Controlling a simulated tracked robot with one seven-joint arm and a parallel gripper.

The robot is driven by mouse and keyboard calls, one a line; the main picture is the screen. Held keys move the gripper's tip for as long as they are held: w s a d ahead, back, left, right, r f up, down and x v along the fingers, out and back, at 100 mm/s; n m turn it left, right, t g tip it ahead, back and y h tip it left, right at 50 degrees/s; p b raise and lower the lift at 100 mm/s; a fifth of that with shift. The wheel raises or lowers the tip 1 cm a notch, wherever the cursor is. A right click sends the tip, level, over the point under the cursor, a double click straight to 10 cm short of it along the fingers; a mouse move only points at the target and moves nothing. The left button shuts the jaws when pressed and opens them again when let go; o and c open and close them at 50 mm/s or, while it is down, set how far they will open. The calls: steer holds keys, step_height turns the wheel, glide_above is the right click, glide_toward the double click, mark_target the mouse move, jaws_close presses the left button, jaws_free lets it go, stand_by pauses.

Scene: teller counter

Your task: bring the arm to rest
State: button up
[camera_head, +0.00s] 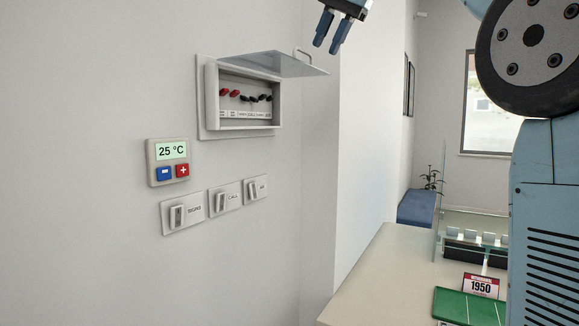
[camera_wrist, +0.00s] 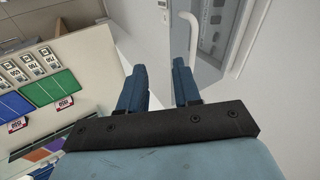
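My gripper (camera_head: 332,33) hangs at the top of the head view, to the right of the wall box and above its raised lid. Its two blue fingers stand apart with nothing between them. In the wrist view my gripper (camera_wrist: 160,82) also shows open and empty, with a gap between the fingertips. My arm's large dark joint and blue housing fill the right side of the head view.
The wall box (camera_head: 208,98) has its lid (camera_head: 270,64) raised, sticking out from the wall. A thermostat (camera_head: 168,172) reads 25 °C, above several labelled switches (camera_head: 222,200).

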steer(key=s+d+f+n+h, duration=0.1)
steer(key=s+d+f, duration=0.4)
steer(key=f, duration=0.9)
steer(key=s+d+f+n+h, duration=0.2)
steer(key=s+d+f, duration=0.3)
steer(key=s+f, duration=0.5)
steer(key=s+d+f+n+t+h, duration=0.1)
steer(key=s+d+f, duration=0.4)
steer(key=f, duration=1.5)
steer(key=s+n, duration=0.1)
steer(key=s, duration=0.1)
steer(key=shift+s, duration=0.4)
